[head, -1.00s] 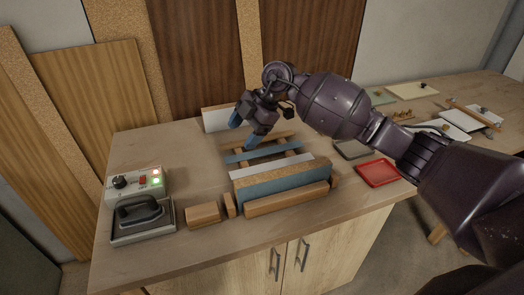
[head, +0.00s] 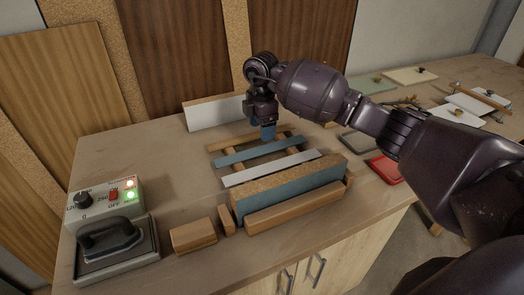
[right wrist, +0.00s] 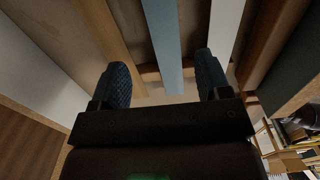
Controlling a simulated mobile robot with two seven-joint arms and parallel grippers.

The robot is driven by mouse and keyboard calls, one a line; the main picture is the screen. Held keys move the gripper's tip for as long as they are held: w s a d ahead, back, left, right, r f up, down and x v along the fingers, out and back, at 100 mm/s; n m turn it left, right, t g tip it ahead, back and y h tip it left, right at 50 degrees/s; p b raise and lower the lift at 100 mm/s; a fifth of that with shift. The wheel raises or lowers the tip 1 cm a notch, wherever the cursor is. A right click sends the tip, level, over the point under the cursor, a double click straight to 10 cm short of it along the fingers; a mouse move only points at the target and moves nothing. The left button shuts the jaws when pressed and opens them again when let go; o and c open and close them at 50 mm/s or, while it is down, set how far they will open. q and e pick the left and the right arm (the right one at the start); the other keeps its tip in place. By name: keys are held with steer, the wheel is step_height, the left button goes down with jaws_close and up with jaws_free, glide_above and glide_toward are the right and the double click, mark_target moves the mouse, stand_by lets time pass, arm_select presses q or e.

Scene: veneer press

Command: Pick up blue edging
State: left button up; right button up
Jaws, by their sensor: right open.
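The blue edging (head: 242,157) is a thin strip lying across a low wooden rack (head: 222,143), behind a white strip (head: 262,171). In the right wrist view the blue edging (right wrist: 162,40) runs away from the camera, with its near end between my fingers. My right gripper (head: 268,133) hangs above the rack, near the edging's right part. Its two blue fingers (right wrist: 164,82) are apart, one on each side of the strip, and hold nothing. The exact height gap is hard to tell. My left gripper is out of view.
A wood-topped panel with a blue-grey face (head: 290,192) stands in front of the rack. An iron (head: 110,237) and a control box (head: 103,203) stand at the left. A white board (head: 215,114) stands behind the rack. A red tray (head: 384,169) lies at the right.

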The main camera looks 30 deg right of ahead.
mark_target(263, 150)
steer(key=shift+s+f, duration=0.15)
steer(key=shift+f, duration=1.4)
steer(key=shift+s+f, duration=0.1)
steer(key=shift+f, duration=1.4)
steer(key=shift+r, duration=0.1)
steer(key=c, duration=0.7)
